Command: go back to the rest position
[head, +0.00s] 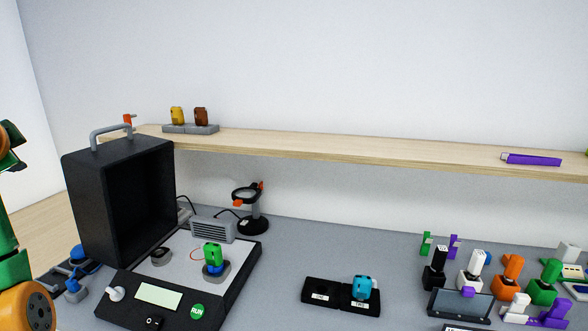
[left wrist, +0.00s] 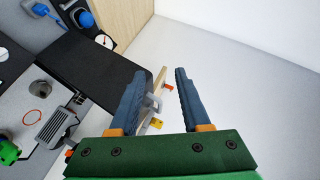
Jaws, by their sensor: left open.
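My left gripper (left wrist: 161,82) shows in the left wrist view with its two dark blue-grey fingers apart and nothing held between them. The grey lid handle (left wrist: 154,104) shows between and beyond the fingers; how far off it is I cannot tell. In the head view only part of my green and orange left arm shows at the left edge. The black test box's lid (head: 82,200) stands open, with its grey handle (head: 110,131) on top. A green and blue earpiece (head: 213,256) sits upright on a holder on the box's deck. My right gripper is in neither view.
A wooden shelf (head: 330,146) runs along the wall, bearing a yellow and a brown piece and a purple bar (head: 532,159). A black two-place tray (head: 321,295) holds a blue piece. Several coloured parts stand at right.

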